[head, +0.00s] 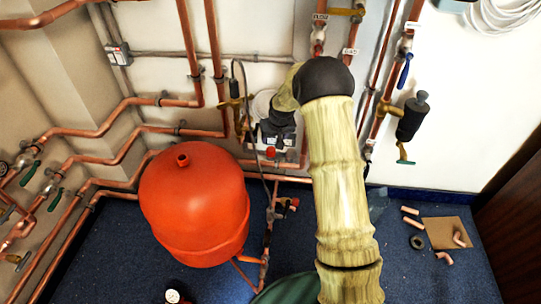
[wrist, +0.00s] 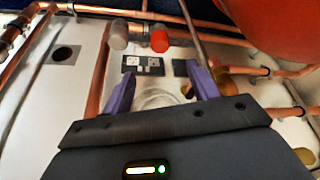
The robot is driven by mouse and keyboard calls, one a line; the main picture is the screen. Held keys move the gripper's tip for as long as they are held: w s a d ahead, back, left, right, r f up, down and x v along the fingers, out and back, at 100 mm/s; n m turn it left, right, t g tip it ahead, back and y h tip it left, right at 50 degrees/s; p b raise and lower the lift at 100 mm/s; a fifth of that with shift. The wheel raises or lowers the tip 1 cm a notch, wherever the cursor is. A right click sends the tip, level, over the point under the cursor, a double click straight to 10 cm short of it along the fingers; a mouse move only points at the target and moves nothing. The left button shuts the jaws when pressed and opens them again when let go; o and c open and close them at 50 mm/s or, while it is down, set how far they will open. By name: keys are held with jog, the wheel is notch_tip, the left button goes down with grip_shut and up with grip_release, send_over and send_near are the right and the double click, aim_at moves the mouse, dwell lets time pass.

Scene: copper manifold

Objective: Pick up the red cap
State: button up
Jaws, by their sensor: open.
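A small red cap (head: 271,152) shows on the front of the wall unit with the dial, just below my gripper (head: 277,124) in the head view. In the wrist view the red cap (wrist: 160,40) is a short cylinder beyond the fingertips, beside a grey cylindrical knob (wrist: 118,34). My gripper (wrist: 161,78) has its two purple fingers spread, with nothing held between them. The cap appears apart from both fingers. My arm and gripper hide much of the wall unit in the head view.
A large red tank (head: 195,205) stands to the left. Copper pipes (head: 150,129) run along the wall, and a grey cable (head: 250,130) hangs close to the gripper. A dark valve body (head: 412,118) is on the right. Loose copper fittings (head: 411,222) lie on the blue floor.

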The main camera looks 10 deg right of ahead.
jog(key=b, duration=0.2)
send_over(271, 149)
jog(key=s, duration=0.3)
notch_tip(271, 149, down, 6)
jog(key=shift+w+d+r, duration=0.1)
jog(key=shift+w+r, duration=0.05)
jog(key=b+x, duration=0.2)
jog(key=x, duration=0.3)
jog(key=shift+w, duration=0.1)
jog(key=shift+c, duration=0.4)
jog(key=c, duration=1)
